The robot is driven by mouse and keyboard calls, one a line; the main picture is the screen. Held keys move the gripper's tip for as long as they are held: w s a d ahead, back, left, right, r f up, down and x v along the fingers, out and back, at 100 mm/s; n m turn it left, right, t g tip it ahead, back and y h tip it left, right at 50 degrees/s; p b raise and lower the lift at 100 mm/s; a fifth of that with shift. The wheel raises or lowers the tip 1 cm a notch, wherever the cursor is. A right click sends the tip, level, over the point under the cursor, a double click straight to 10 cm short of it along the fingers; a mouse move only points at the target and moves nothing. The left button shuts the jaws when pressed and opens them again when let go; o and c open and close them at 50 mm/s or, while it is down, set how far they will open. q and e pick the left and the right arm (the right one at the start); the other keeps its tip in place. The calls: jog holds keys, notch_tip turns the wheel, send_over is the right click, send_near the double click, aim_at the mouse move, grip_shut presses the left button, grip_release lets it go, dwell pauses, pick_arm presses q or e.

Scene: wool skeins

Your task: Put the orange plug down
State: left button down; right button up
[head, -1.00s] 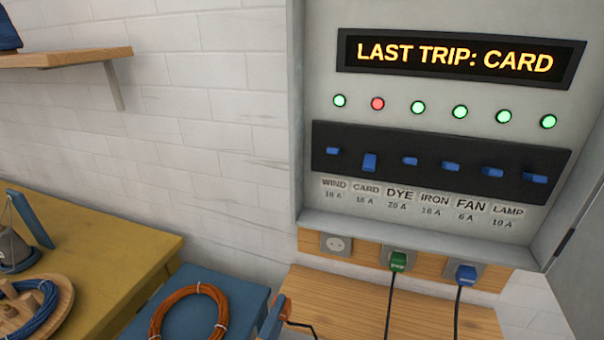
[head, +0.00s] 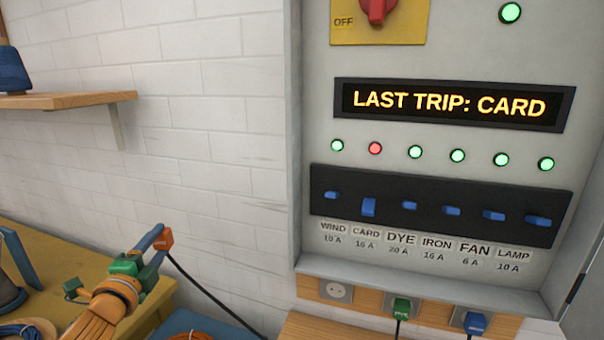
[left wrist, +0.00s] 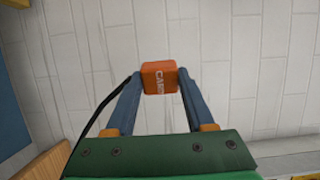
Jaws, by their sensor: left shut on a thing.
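The orange plug (head: 164,240) is between the blue fingers of my left gripper (head: 157,238), at the lower left of the head view. My left gripper is shut on it and holds it up in front of the white brick wall. A black cord runs from the plug down and to the right in the head view. My right gripper is not in view.
A grey breaker panel (head: 470,270) fills the right. Below it are an empty socket (head: 337,291), a green plug (head: 401,308) and a blue plug (head: 474,322). A yellow table (head: 75,265) is at left, a blue surface (head: 190,320) at the bottom, a wooden shelf (head: 70,100) above.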

pick_arm(q)
jog(key=s+a+r+n+g+y, duration=0.2)
jog(key=a+r+n+g+y, duration=0.1)
jog(key=a+n+y, duration=0.4)
jog(key=s+a+r+n+g+y, duration=0.25)
jog(key=a+y, duration=0.35)
jog(key=a, duration=0.4)
jog(key=s+r+n+g+y, duration=0.5)
jog(key=s+r+n+g, duration=0.4)
jog(key=s+g, duration=0.4)
jog(key=w+d+f+m+t+h, duration=0.35)
jog(key=d+f+m+t, duration=0.7)
jog(key=d+f, duration=0.55)
jog(key=s+d+f+m+t+h, duration=0.1)
jog(key=s+d+f+t+h, duration=0.2)
jog(key=s+d, duration=0.3)
jog(key=s+d+f+m+t+h, duration=0.1)
jog(key=s+d+f+t+h, duration=0.1)
jog(key=s+d, duration=0.4)
jog(key=d+f+h, duration=0.1)
jog(key=d, duration=0.2)
jog(key=shift+s+d+m+t, duration=0.15)
jog(key=shift+m+t, duration=0.15)
jog(key=shift+t, duration=0.1)
